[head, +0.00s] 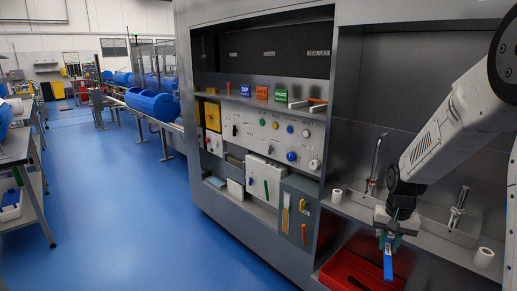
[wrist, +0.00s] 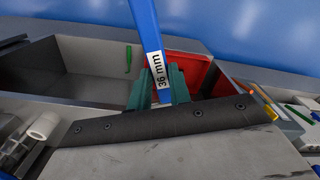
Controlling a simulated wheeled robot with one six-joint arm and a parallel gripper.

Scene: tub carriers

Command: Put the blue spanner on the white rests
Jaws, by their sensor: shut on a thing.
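My gripper (head: 390,238) is shut on the blue spanner (head: 388,264), which hangs down from the jaws over the red tray (head: 345,270) in the head view. In the wrist view the green fingers of my gripper (wrist: 158,88) hold the spanner (wrist: 146,28), which has a white "36 mm" label; its upper end runs out of the picture. Two short white cylinders, likely the white rests, stand on the grey ledge: one left of my gripper (head: 337,196), one right of it (head: 484,257). One white cylinder also shows in the wrist view (wrist: 43,125).
Two metal taps stand on the ledge, one behind (head: 375,165) and one right (head: 457,208) of my gripper. A panel with knobs (head: 270,130) is to the left. A green thing (wrist: 128,58) lies in a grey bay. Blue floor (head: 120,220) is open at left.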

